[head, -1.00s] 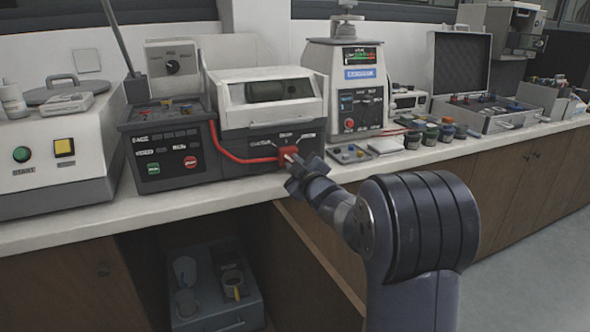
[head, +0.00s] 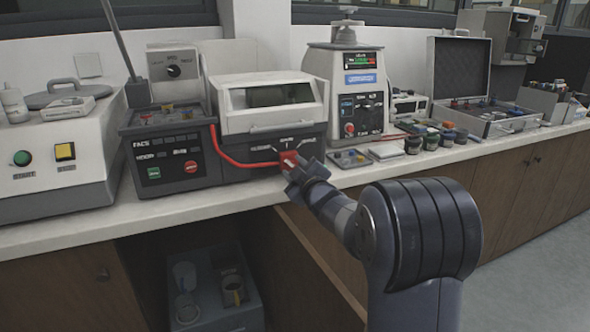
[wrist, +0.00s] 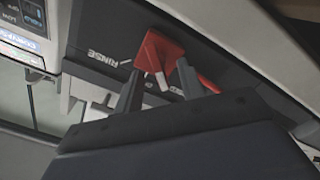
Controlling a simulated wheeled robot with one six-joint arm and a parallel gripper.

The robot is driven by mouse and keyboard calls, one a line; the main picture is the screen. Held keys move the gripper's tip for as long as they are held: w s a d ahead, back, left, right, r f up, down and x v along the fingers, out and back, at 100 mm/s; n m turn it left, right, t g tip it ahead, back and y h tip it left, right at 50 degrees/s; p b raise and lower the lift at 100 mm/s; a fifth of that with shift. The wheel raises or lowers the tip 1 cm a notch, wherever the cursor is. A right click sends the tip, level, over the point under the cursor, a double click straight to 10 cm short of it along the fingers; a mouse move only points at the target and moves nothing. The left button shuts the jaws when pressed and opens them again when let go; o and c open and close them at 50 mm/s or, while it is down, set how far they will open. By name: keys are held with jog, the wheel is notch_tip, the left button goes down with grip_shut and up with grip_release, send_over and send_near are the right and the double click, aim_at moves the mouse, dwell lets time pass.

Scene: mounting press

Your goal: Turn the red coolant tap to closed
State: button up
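The red coolant tap (head: 290,160) is on the front of the grey machine with the white hood, under printed position labels. A white pointer mark shows on it. In the wrist view the tap (wrist: 160,50) is just beyond my fingertips, beside the label RINSE. My gripper (head: 298,178) is right in front of the tap. In the wrist view my gripper's two fingers (wrist: 157,75) stand apart, one toward each side of the tap, with a gap between them. Whether either finger touches the tap is not clear. My gripper hides the tap's lower part in the head view.
A red hose (head: 235,161) curves from the tap to the control box (head: 165,150) on the left. Small jars (head: 413,141) and a shallow tray (head: 349,159) stand right of it on the counter. An open case (head: 490,118) is farther right.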

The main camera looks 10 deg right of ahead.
jog(key=s+d, duration=0.2)
jog(key=s, duration=0.8)
jog(key=shift+s, duration=0.25)
jog(key=w, duration=0.3)
jog(key=w+a, duration=0.1)
jog(key=w, duration=0.3)
jog(key=w+a, duration=0.1)
jog(key=w, duration=0.2)
jog(key=shift+w, duration=0.3)
